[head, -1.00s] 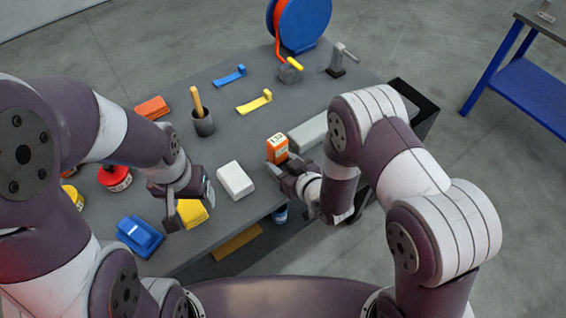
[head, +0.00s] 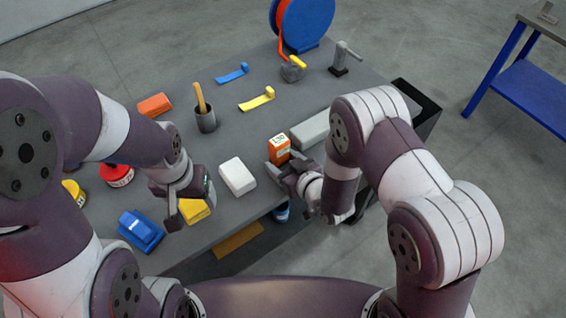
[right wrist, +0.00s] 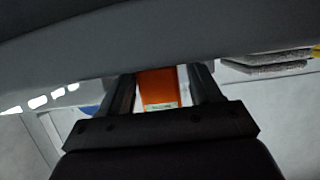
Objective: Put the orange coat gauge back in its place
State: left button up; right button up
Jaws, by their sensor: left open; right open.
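The orange coat gauge (head: 279,147) stands on the grey table (head: 240,135) near its right front edge, with a pale display on its upper part. My right gripper (head: 279,168) is open right at the gauge, on its near side. In the right wrist view the orange gauge (right wrist: 158,88) shows between the two dark fingers (right wrist: 165,92); whether they touch it I cannot tell. My left gripper (head: 186,205) is open and empty, above the front of the table near a yellow block (head: 196,210).
A white block (head: 238,176) lies left of the gauge, and a long grey block (head: 311,130) lies behind it. A blue sander-like block (head: 141,231) lies front left.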

aim_at(285, 161)
pick_arm(q)
jog(key=shift+f, duration=0.1)
pick_arm(e)
jog(key=shift+s+d+f, duration=0.3)
jog(key=shift+f, duration=0.3)
jog(key=shift+r+p, duration=0.3)
jog(key=shift+w+r+p, duration=0.15)
jog(key=shift+r+p, duration=0.45)
jog(key=shift+s+d+r+b, duration=0.2)
jog(key=shift+s+d+b, duration=0.1)
jog(key=shift+s+d, duration=0.3)
jog(key=shift+s+d+r+b, duration=0.15)
jog(key=shift+s+d+b, duration=0.1)
jog(key=shift+s+d, duration=0.3)
jog(key=a+r+v, duration=0.1)
jog(key=v, duration=0.6)
jog(key=w+d+r+m+g+h, duration=0.1)
jog(key=d+m+g+h, duration=0.2)
jog(key=d+g+h, duration=0.5)
pick_arm(q)
jog(key=shift+w+d, duration=0.15)
jog(key=shift+w, duration=0.2)
pick_arm(e)
jog(key=s+d+r+m+g, duration=0.1)
jog(key=s+d+r+m, duration=0.2)
jog(key=s+d+r, duration=0.2)
jog(key=s, duration=0.3)
jog(key=shift+m+g, duration=0.3)
jog(key=shift+g, duration=0.1)
